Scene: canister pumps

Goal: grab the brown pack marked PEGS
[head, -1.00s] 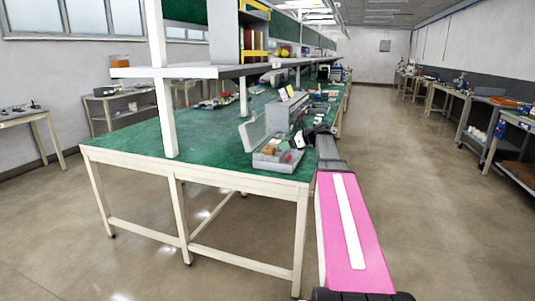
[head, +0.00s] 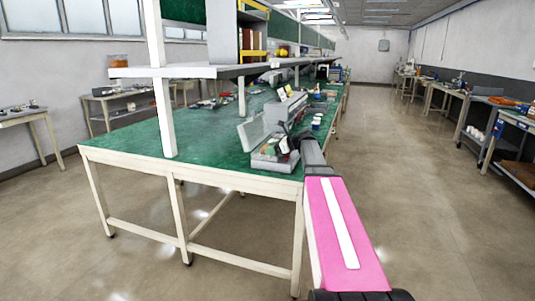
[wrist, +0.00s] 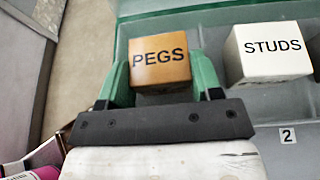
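The brown pack marked PEGS (wrist: 160,58) is at the top middle of the wrist view, its lettered face toward the camera. My gripper (wrist: 161,74) has its two green fingers on either side of the pack, open around it. Any gap between fingers and pack is too small to make out. In the head view my gripper (head: 284,146) is at the open grey case (head: 262,165) on the near corner of the green bench. The pack cannot be told apart there.
A white pack marked STUDS (wrist: 268,50) sits just right of the PEGS pack, near a label reading 2 (wrist: 287,136). The case's raised clear lid (head: 250,131) stands on its left. A shelf (head: 185,72) overhangs the green bench (head: 130,138).

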